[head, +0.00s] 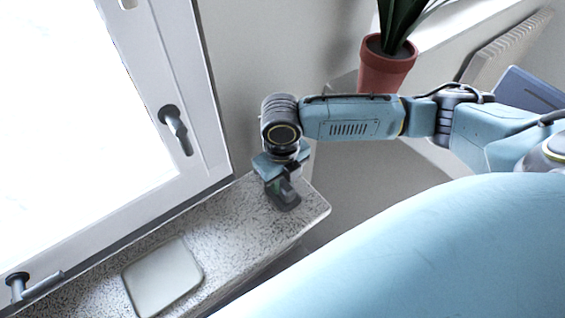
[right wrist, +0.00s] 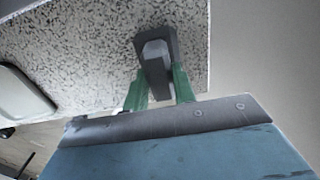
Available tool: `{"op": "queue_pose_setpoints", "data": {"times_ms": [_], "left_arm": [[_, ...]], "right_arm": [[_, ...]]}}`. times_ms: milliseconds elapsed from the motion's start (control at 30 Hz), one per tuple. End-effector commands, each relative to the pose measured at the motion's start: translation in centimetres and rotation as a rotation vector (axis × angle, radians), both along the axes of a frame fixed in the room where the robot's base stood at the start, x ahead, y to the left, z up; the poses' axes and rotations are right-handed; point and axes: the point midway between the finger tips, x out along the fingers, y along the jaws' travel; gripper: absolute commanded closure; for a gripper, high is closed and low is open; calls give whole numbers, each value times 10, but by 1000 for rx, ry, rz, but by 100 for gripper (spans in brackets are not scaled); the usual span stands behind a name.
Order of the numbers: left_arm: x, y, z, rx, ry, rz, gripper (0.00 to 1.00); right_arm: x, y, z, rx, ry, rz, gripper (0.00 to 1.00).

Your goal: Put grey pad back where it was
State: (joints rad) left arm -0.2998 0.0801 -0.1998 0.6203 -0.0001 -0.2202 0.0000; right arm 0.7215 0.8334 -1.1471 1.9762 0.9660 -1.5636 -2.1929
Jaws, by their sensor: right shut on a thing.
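A pale grey, rounded square pad (head: 162,276) lies flat on the speckled stone sill at the lower left of the head view. It also shows at the left edge of the right wrist view (right wrist: 22,95). My right gripper (head: 279,183) is over the right end of the sill, well apart from the pad. Its green fingers (right wrist: 160,88) are shut on a small dark grey object (right wrist: 158,50) with a lighter grey face. I cannot tell if this object touches the sill. My left gripper is out of view.
The speckled sill (head: 235,222) is clear between the pad and my right gripper, and its front corner is close by. A window with a handle (head: 176,130) borders it on the left. A potted plant (head: 385,68) stands behind my right arm.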

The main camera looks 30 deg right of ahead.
Motion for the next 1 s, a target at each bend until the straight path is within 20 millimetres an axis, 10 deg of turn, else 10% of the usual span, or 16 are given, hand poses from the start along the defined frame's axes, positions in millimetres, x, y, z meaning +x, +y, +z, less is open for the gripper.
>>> {"op": "queue_pose_setpoints", "data": {"times_ms": [233, 267, 400, 767, 1000], "left_arm": [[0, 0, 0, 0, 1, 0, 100], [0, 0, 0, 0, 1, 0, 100], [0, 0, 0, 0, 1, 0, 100], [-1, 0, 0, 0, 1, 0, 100], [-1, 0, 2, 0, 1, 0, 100]], "right_arm": [[0, 0, -3, 0, 1, 0, 100], [0, 0, -2, 0, 1, 0, 70], [-1, 0, -2, 0, 1, 0, 52], [0, 0, 3, -1, -1, 0, 52], [1, 0, 46, -1, -5, 0, 52]]}}
